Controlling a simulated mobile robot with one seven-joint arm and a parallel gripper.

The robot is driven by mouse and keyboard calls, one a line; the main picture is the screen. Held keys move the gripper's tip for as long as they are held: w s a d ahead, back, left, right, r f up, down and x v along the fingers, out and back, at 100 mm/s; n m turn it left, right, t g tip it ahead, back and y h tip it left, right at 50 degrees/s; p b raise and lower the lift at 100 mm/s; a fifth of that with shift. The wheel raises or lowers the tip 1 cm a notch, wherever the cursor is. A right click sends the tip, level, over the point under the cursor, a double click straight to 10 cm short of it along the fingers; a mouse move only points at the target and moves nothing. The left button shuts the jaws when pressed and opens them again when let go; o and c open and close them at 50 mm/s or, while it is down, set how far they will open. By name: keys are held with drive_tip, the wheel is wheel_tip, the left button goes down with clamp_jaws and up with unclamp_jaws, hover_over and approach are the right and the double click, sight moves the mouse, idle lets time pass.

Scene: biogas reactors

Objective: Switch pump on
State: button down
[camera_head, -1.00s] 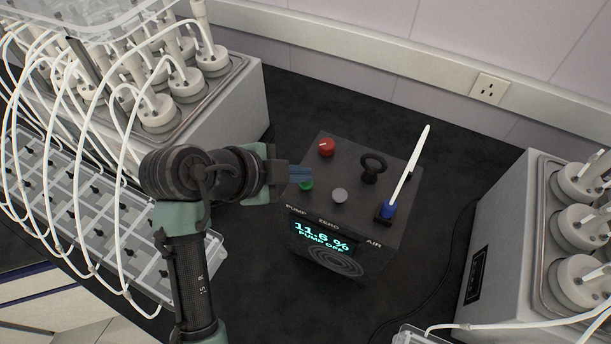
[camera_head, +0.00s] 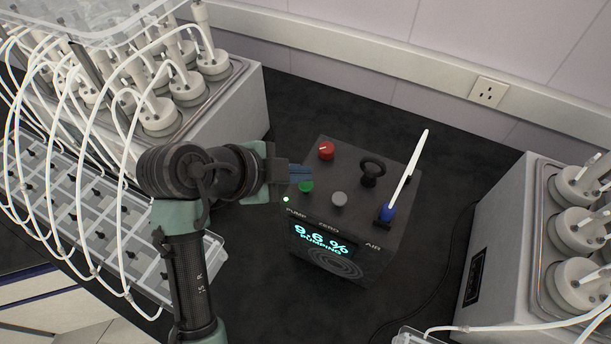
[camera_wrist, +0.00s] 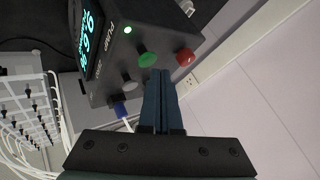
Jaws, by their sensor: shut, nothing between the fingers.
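The dark control box (camera_head: 325,225) stands on the black bench in the head view. Its green button (camera_head: 306,186) is beside the PUMP label, and it also shows in the wrist view (camera_wrist: 147,60). A small green light (camera_head: 286,199) is lit near it. The display (camera_head: 320,241) reads 9.6 % and PUMPING. My gripper (camera_head: 305,173) is shut and empty, its blue-grey fingers just above or beside the green button; in the wrist view the fingertips (camera_wrist: 160,76) are close to the button. I cannot tell whether they touch it.
A red button (camera_head: 327,151), a grey button (camera_head: 339,199) and a black ring-shaped knob (camera_head: 373,170) sit on the box top. A white tube rises from a blue fitting (camera_head: 387,214). Bottle-filled baths stand left (camera_head: 233,97) and right (camera_head: 497,225).

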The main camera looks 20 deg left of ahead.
sight(299, 186)
drive_tip(key=shift+r, duration=0.15)
wheel_tip(299, 186, up, 6)
drive_tip(key=p, duration=0.3)
drive_tip(key=shift+p, duration=0.4)
idle(0.4)
drive_tip(key=w+d+r+n+t+y+b, duration=0.1)
drive_tip(key=w+d+r+n+t+b, duration=0.2)
drive_tip(key=r, duration=0.6)
drive_tip(key=w+d+r+n+t+y, duration=0.2)
drive_tip(key=w+d+r+n+t, duration=0.25)
drive_tip(key=r, duration=0.45)
drive_tip(key=s+d+r+n+t+b, duration=0.1)
drive_tip(key=s+d+r+n+t, duration=0.1)
drive_tip(key=s+r+t, duration=0.2)
drive_tip(key=s+d+r+n+t+b, duration=0.1)
drive_tip(key=s+d+r+n+t, duration=0.1)
drive_tip(key=r, duration=0.9)
drive_tip(key=s+d+r+n+t+y+b, duration=0.1)
drive_tip(key=s+d+r+n+t, duration=0.1)
drive_tip(key=s+r+t, duration=0.3)
wheel_tip(299, 186, up, 2)
drive_tip(key=shift+s+d+r+n+t, duration=0.2)
drive_tip(key=shift+s+d+n+t, duration=0.2)
drive_tip(key=shift+d, duration=0.35)
